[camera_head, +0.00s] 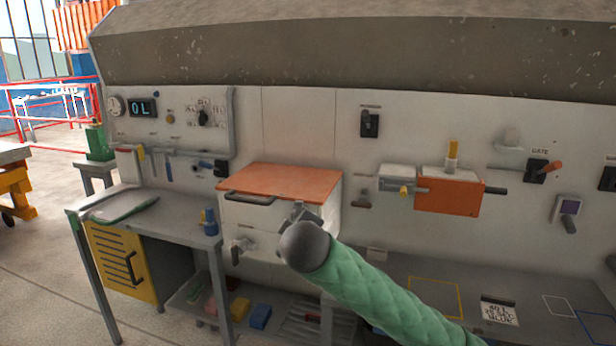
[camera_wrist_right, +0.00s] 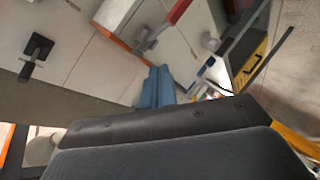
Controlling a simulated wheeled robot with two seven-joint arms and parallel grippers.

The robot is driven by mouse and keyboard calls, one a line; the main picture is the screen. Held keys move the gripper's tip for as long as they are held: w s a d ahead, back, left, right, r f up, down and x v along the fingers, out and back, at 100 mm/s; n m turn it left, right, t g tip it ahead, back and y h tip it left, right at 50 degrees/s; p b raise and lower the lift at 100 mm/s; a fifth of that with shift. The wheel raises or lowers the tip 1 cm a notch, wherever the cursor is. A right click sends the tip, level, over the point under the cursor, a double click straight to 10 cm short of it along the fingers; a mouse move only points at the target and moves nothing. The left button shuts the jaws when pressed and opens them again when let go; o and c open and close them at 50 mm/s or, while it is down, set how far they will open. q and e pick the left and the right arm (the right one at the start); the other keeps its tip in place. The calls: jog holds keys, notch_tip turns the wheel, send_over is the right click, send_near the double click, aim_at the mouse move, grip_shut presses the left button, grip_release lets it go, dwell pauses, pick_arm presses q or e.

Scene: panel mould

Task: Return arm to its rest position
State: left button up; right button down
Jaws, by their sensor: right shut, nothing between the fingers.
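My right arm (camera_head: 375,300), in a green quilted sleeve with a dark grey rounded wrist, comes in from the lower right in the head view. Its gripper (camera_head: 299,210) is small and partly hidden behind the wrist, in front of the orange-topped drawer unit (camera_head: 280,180). It is shut with nothing held. Whether it touches the unit I cannot tell. In the right wrist view the dark gripper body fills the lower part, and a blue shape (camera_wrist_right: 155,88) projects beyond it. My left gripper is not in view.
A grey workbench (camera_head: 170,222) with a yellow cabinet (camera_head: 122,262) stands left, a blue item (camera_head: 209,221) at its edge. The wall panel carries switches, an orange box (camera_head: 447,194) and a gate lever (camera_head: 550,167). A grey surface with outlined squares (camera_head: 435,296) lies lower right.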

jog(key=s+d+f+m+g+p, duration=0.2)
jog(key=s+d+f+m+g, duration=0.15)
jog(key=s+d+f, duration=0.55)
jog(key=s+d+f+m+g+p, duration=0.15)
jog(key=s+d+f+m, duration=0.4)
jog(key=s+f, duration=0.75)
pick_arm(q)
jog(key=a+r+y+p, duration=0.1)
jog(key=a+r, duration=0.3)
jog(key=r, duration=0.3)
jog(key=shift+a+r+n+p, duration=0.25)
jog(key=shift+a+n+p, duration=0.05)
pick_arm(e)
jog(key=s+d+f+g, duration=0.1)
jog(key=s+f+g, duration=0.2)
jog(key=s+f, duration=0.5)
jog(key=s+d+f+g, duration=0.1)
jog(key=s+f+g, duration=0.2)
jog(key=s+f, duration=0.5)
jog(key=s, duration=0.6)
jog(key=shift+f+m, duration=0.15)
jog(key=shift+m, duration=0.25)
